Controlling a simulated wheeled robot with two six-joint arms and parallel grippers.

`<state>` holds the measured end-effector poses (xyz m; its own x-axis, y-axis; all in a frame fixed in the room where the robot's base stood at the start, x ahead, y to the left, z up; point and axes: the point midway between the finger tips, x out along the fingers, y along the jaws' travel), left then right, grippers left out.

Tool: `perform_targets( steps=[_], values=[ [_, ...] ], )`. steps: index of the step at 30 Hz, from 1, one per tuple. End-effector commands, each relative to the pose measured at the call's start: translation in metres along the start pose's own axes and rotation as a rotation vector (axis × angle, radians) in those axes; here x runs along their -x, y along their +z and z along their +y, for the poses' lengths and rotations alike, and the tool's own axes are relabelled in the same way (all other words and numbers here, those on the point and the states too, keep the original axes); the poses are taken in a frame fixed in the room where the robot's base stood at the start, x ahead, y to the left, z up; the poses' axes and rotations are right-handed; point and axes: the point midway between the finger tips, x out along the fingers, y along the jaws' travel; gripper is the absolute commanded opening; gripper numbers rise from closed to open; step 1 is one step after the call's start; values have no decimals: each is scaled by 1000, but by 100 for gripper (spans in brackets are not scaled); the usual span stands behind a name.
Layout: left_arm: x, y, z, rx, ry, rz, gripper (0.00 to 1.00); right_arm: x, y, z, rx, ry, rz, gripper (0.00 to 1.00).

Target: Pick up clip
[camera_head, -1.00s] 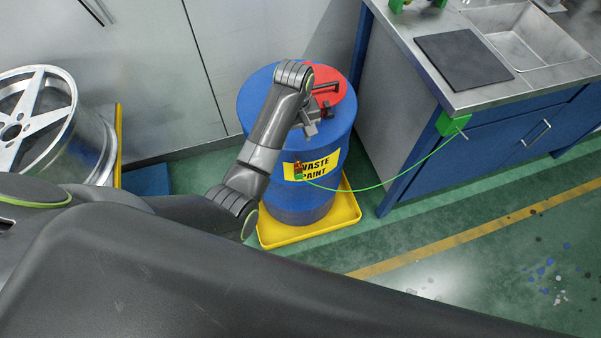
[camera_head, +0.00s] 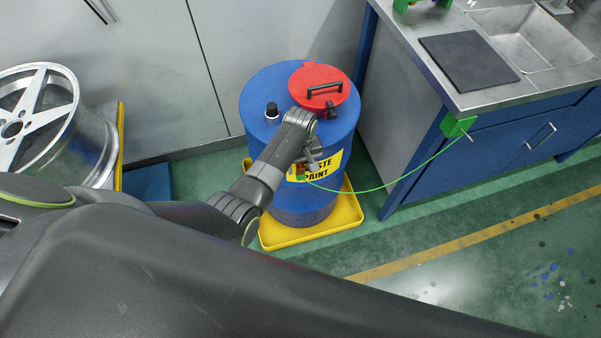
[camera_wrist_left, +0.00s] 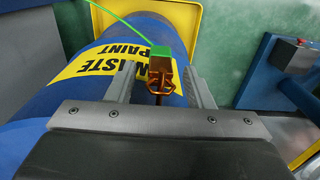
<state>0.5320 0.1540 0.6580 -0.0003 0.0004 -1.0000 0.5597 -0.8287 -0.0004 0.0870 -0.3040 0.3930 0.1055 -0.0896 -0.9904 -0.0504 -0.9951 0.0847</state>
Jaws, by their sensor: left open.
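The clip (camera_head: 300,173) is a small copper-coloured clip with a green end on a green cable. It is in front of the black and yellow label on the blue waste-paint drum (camera_head: 262,92). In the left wrist view the clip (camera_wrist_left: 160,68) shows between the two fingers, and neither finger visibly touches it. My left gripper (camera_head: 317,160) is open and reaches over the drum's side at the label. In the left wrist view the left gripper (camera_wrist_left: 158,76) has a finger on each side of the clip. My right gripper is not in view.
The green cable (camera_head: 420,167) runs from the clip to a green box (camera_head: 455,126) on the blue workbench at the right. The drum stands in a yellow tray (camera_head: 350,214). A silver wheel (camera_head: 60,120) stands at the left. Green floor is free at the lower right.

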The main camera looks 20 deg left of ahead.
Motion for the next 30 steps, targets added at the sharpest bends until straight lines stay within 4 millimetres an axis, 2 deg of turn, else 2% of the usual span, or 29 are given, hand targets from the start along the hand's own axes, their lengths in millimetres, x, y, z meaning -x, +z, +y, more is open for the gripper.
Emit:
perform_targets(
  steps=[9,19,30],
  values=[
    [-5,0,0,0,0,0,46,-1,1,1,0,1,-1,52],
    [-5,0,0,0,0,0,4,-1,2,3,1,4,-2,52],
    [-4,0,-1,0,0,0,3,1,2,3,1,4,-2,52]
  ],
)
